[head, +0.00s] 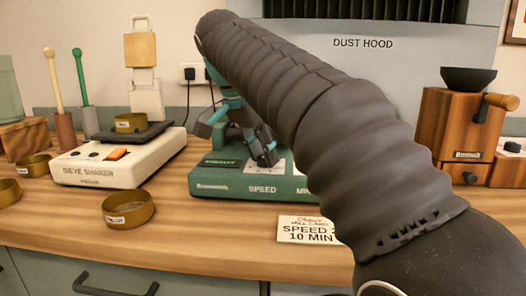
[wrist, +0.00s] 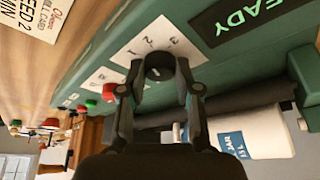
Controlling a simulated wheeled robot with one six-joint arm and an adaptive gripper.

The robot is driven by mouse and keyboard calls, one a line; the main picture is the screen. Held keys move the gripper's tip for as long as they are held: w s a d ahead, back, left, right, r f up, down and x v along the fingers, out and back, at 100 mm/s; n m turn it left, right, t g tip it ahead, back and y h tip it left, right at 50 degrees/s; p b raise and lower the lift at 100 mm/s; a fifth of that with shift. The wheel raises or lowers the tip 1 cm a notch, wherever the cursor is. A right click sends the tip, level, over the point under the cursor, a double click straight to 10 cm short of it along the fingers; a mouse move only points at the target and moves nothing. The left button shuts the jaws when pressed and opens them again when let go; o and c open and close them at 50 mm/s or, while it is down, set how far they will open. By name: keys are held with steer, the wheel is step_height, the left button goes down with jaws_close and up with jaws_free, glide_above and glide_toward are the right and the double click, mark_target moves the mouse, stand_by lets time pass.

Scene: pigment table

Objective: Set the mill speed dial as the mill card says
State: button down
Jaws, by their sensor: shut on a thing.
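The green mill (head: 225,187) stands mid-counter, with "SPEED" on its front. In the wrist view its dark speed dial (wrist: 158,66) sits on a white plate with numerals around it. I cannot tell surely which numeral its pale mark faces. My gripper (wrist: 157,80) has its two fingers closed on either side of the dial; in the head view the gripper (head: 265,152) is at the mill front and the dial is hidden. The mill card (head: 305,230) lies in front, partly covered by my arm; in the wrist view the card (wrist: 40,15) reads "SPEED 2".
A green READY display (wrist: 243,22) is beside the dial. Red (wrist: 109,91) and green (wrist: 91,103) buttons are on the other side. A white jar with a blue label (wrist: 230,143) lies on the mill. A sieve shaker (head: 118,160) stands left, a wooden grinder (head: 458,125) right.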

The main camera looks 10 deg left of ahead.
mark_target(256, 168)
steer(key=shift+m, duration=0.4)
steer(key=c, duration=0.8)
jaws_free()
steer(key=shift+a, duration=0.1)
steer(key=shift+s+a+r, duration=0.1)
steer(key=shift+a+r, duration=0.1)
steer(key=shift+r, duration=0.35)
steer(key=shift+v, duration=0.95)
steer(key=s+a, duration=0.8)
steer(key=s, duration=0.1)
